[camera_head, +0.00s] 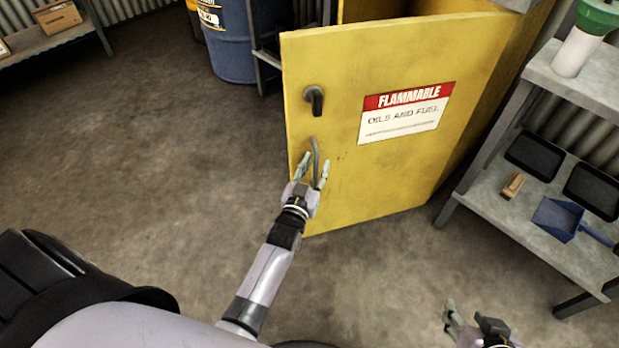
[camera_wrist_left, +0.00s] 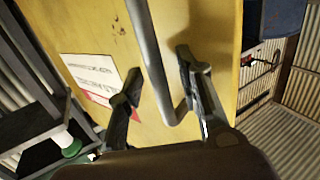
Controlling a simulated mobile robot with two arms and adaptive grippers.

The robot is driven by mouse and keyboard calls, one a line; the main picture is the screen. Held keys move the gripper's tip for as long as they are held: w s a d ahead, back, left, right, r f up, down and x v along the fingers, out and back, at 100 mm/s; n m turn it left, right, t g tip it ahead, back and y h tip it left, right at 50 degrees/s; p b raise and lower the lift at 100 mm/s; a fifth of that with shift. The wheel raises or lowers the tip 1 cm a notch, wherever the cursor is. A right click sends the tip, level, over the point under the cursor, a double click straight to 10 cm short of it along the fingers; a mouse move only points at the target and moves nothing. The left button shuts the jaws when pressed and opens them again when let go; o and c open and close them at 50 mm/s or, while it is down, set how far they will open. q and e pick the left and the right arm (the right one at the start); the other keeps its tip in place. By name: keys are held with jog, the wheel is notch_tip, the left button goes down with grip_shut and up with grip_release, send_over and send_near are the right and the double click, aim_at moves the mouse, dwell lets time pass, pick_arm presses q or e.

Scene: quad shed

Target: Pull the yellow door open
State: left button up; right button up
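The yellow door (camera_head: 400,175) with a red and white "FLAMMABLE" sign stands at an angle to its cabinet, with a gap behind its top edge, so it looks partly open. A grey bar handle (camera_head: 317,155) sits near its left edge. My left gripper (camera_head: 313,170) is at the handle's lower part, its fingers spread. In the left wrist view the handle (camera_wrist_left: 150,60) runs between the two open fingers (camera_wrist_left: 160,78), with visible space on both sides. My right gripper (camera_head: 462,322) is low at the right, away from the door; its opening is unclear.
A dark latch knob (camera_head: 314,100) is above the handle. A metal shelf (camera_head: 540,215) with trays and a blue dustpan (camera_head: 560,218) stands close to the door's right. A blue drum (camera_head: 232,50) stands behind left. The floor to the left is clear.

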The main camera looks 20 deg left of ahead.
pick_arm(q)
jog(key=s+d, duration=0.1)
jog(key=s, duration=1)
jog(key=shift+s, duration=0.2)
jog(key=shift+c, duration=0.3)
